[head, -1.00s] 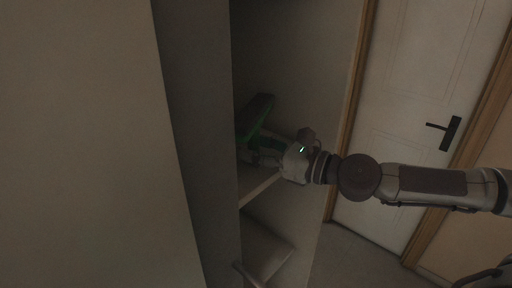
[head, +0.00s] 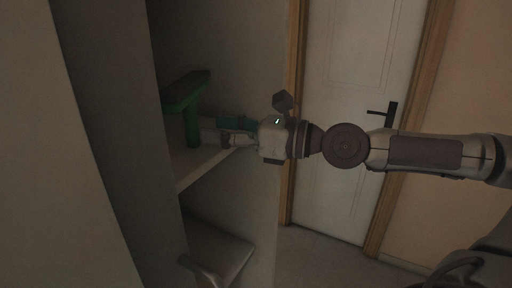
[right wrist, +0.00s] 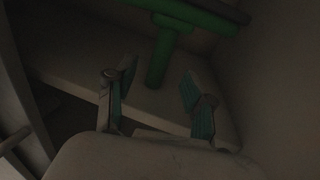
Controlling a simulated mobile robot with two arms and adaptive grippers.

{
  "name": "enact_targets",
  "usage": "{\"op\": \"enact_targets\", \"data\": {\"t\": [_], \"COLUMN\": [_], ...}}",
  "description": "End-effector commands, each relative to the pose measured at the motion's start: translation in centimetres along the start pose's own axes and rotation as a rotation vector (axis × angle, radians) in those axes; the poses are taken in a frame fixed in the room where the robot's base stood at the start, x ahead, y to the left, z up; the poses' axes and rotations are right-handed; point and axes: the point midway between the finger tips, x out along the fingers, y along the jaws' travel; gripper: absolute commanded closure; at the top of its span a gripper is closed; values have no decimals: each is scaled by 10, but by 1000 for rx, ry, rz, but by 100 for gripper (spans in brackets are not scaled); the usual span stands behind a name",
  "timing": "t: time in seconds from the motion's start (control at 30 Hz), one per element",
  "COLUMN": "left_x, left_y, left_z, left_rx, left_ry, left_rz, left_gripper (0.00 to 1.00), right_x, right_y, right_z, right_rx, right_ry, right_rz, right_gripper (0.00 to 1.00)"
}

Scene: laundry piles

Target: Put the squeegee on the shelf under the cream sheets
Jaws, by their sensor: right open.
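The green squeegee (head: 192,124) stands on a pale shelf board (head: 186,172) inside the cupboard, handle down and its wide head on top. It also shows in the right wrist view (right wrist: 161,55), with the handle's lower end at the board. My right gripper (head: 222,131) is open and empty, just right of the handle and apart from it. In the right wrist view its two teal-padded fingers (right wrist: 155,92) are spread, with the handle beyond them. I cannot make out any cream sheets for sure. My left gripper is not in view.
A pale, cushion-like thing (head: 222,250) lies below the shelf board. A cupboard side panel (head: 110,120) stands close on the left. A white door (head: 345,75) with a black handle is behind my right arm. The floor (head: 320,252) before it looks clear.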

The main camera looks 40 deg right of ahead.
Motion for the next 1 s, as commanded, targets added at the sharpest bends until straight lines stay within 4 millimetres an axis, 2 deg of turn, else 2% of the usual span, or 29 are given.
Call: {"op": "enact_targets", "data": {"t": [0.03,0.6,0.8,1.0], "left_x": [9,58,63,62], "left_y": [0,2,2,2], "left_z": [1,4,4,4], "left_rx": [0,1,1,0], "left_ry": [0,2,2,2], "left_rz": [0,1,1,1], "left_gripper": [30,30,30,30], "right_x": [-4,-52,-62,-63], "right_y": [0,-1,0,0], "right_z": [-2,-3,-2,-1], "right_rx": [-5,-1,2,2], "right_ry": [-6,-3,0,0], "right_rz": [-1,-7,-3,-2], "right_gripper": [47,47,47,47]}}
